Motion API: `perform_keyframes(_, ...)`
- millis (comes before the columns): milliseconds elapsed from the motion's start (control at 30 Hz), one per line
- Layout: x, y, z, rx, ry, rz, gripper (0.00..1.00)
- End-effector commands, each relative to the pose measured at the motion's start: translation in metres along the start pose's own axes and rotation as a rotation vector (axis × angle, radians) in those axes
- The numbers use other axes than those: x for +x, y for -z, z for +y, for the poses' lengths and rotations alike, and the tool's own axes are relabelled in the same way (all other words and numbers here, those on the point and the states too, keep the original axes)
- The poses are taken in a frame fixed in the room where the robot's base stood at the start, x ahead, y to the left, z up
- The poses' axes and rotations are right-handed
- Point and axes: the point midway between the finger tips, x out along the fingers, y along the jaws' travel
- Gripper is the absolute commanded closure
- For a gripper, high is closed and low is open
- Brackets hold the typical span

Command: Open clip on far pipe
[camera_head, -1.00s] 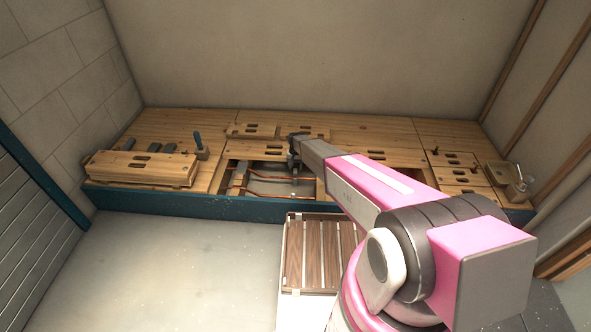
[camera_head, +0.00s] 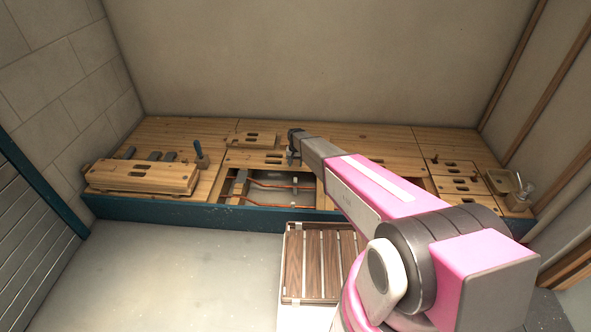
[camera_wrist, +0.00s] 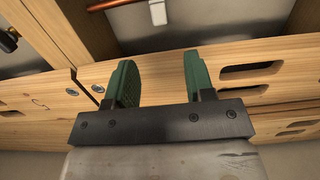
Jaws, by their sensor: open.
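The far copper pipe (camera_head: 270,184) runs across an opening in the wooden bench, behind a nearer copper pipe (camera_head: 250,202). In the wrist view, one copper pipe (camera_wrist: 108,4) shows at the top edge with a pale clip (camera_wrist: 158,13) on it. I cannot tell whether this clip is open or shut. My gripper (camera_head: 292,159) is above the slotted wooden panel behind the opening. In the wrist view, its green fingers (camera_wrist: 158,80) are spread apart with nothing between them, over slotted wood and apart from the clip.
The slotted panel (camera_head: 240,158) borders the opening. A wooden board (camera_head: 140,178) lies at the left of the bench, and a small tray (camera_head: 504,180) sits at the right. A slatted crate (camera_head: 292,265) stands on the floor in front. Floor at the left is clear.

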Motion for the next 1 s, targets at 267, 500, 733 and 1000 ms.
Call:
perform_keyframes(267,0.003,-0.011,0.0,-0.001,0.0,0.068,0.51)
perform_keyframes(500,0.029,-0.009,0.0,-0.001,0.0,0.066,0.51)
perform_keyframes(733,0.07,-0.005,0.0,-0.001,0.0,0.065,0.51)
perform_keyframes(1000,0.103,-0.004,0.0,-0.001,0.001,0.066,0.51)
